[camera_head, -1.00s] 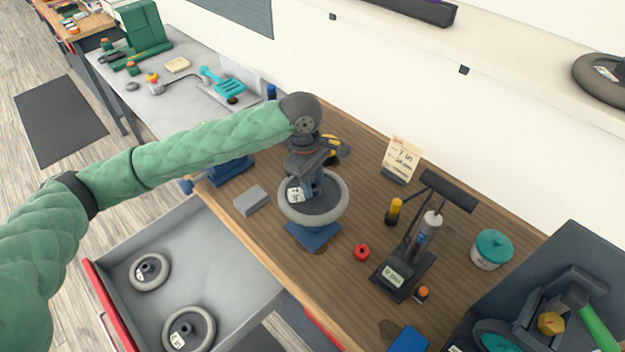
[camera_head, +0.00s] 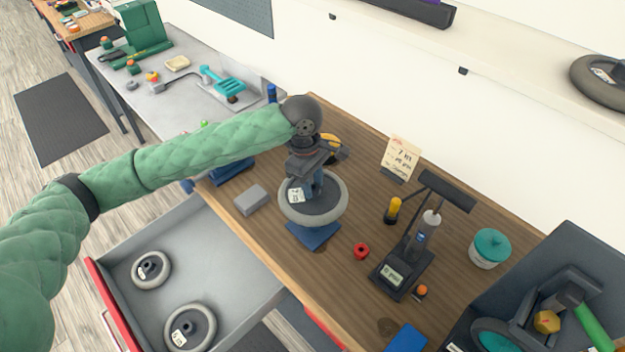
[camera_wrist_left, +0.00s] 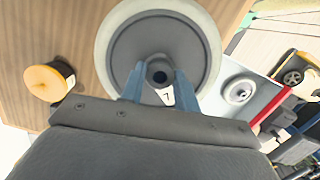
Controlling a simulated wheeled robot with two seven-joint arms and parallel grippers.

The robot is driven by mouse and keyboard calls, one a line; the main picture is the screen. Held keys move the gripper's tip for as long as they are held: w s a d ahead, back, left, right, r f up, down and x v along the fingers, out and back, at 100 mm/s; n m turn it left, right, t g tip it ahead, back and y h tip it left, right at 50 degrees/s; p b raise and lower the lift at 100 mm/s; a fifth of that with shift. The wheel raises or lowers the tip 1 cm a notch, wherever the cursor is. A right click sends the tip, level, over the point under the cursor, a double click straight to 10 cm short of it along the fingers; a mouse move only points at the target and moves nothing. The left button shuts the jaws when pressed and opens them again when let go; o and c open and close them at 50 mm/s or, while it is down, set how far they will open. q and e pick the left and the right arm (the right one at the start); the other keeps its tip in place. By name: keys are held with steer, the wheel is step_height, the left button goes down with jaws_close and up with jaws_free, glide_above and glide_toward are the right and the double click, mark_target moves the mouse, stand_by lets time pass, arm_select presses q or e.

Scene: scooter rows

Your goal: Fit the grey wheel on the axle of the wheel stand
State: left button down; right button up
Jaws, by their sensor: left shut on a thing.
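The grey wheel (camera_head: 338,208) has a light grey tyre, a darker disc and a small white label. It lies about flat over the blue base of the wheel stand (camera_head: 313,237) on the wooden bench. My left gripper (camera_head: 312,186) comes from above and is shut on the wheel's hub. In the left wrist view the fingers (camera_wrist_left: 158,84) stand on both sides of the round hub, and the wheel (camera_wrist_left: 120,42) bears a label with a 7. The axle is hidden under the wheel and gripper, so I cannot tell how far the wheel sits on it.
An open drawer (camera_head: 235,262) holds two similar wheels (camera_head: 151,270) (camera_head: 190,327). A grey block (camera_head: 251,199), red ring (camera_head: 361,251), black upright device (camera_head: 402,270) and note card (camera_head: 401,157) stand near the wheel. A teal-lidded jar (camera_head: 490,248) and dark bin (camera_head: 575,262) are at right.

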arm_select(q)
steer(key=shift+p, duration=0.9)
arm_select(e)
steer(key=shift+r, duration=1)
arm_select(q)
steer(key=shift+f, duration=4.2)
stand_by(0.5)
steer(key=c, duration=0.9)
jaws_free()
steer(key=shift+c, duration=0.2)
